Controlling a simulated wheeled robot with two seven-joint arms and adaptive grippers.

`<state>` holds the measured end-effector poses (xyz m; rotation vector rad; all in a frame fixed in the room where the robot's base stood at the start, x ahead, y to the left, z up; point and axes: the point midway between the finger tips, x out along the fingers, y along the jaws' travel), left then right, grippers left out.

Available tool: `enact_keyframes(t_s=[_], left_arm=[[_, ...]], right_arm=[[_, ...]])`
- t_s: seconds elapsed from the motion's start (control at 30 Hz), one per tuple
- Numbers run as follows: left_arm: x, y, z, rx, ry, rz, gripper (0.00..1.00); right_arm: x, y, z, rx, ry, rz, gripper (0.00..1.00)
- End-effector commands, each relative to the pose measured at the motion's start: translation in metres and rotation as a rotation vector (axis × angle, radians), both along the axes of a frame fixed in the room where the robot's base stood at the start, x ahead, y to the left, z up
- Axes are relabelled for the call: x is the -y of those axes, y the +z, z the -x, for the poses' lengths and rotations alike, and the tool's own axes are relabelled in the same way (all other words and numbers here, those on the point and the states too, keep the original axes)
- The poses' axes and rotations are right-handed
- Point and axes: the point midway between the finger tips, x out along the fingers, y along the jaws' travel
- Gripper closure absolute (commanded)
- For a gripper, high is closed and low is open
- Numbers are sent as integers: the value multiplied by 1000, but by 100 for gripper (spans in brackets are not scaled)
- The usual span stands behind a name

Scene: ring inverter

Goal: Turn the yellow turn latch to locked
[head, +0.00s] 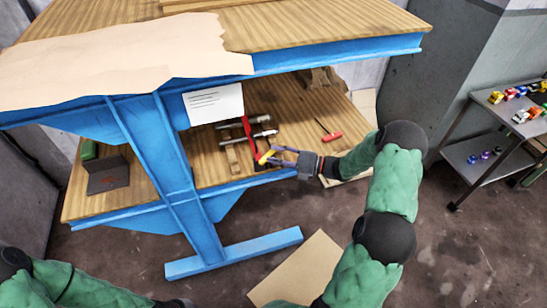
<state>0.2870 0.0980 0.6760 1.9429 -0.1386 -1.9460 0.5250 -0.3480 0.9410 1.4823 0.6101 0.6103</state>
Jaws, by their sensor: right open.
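The yellow turn latch (265,157) shows as a small yellow piece on the lower wooden shelf of the blue workbench. It is beside a red and dark device with silver rods (259,134). My right gripper (274,155) reaches in from the right and is open, its fingertips at the latch. I cannot tell whether they touch it, and the fingers partly hide it. The latch is too small to read its turn position.
The workbench's upper top (330,25) overhangs the shelf, and a blue leg (175,165) stands left of the device. A red-handled tool (331,136) lies on the shelf to the right. A dark box (107,175) is at left. A metal cart (490,130) with toy cars stands at right.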

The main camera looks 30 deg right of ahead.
Motion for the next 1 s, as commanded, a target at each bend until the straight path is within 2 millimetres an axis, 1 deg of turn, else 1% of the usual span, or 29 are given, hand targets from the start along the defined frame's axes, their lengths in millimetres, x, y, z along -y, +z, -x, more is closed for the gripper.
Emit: enact_keyframes(t_s=[0.03,0.13,0.43,0.47,0.5,0.6,0.87,1.0], left_arm=[[0,-1,0,0,0,0,100],[0,-1,0,0,0,0,100],[0,-1,0,0,0,0,100],[0,-1,0,0,0,0,100],[0,-1,0,0,0,0,100],[0,-1,0,0,0,0,100],[0,-2,0,0,0,0,100],[0,-4,0,0,0,0,100]], right_arm=[[-4,0,-3,1,2,-1,54],[-6,0,-6,0,0,-1,54],[-7,0,-7,-1,-1,-1,54],[-7,0,-7,-1,0,-1,63],[-7,0,-7,-1,0,-1,74],[-7,0,-7,-1,0,-1,100],[-8,0,-7,-1,-7,-1,100],[-9,0,-7,0,-41,-3,100]])
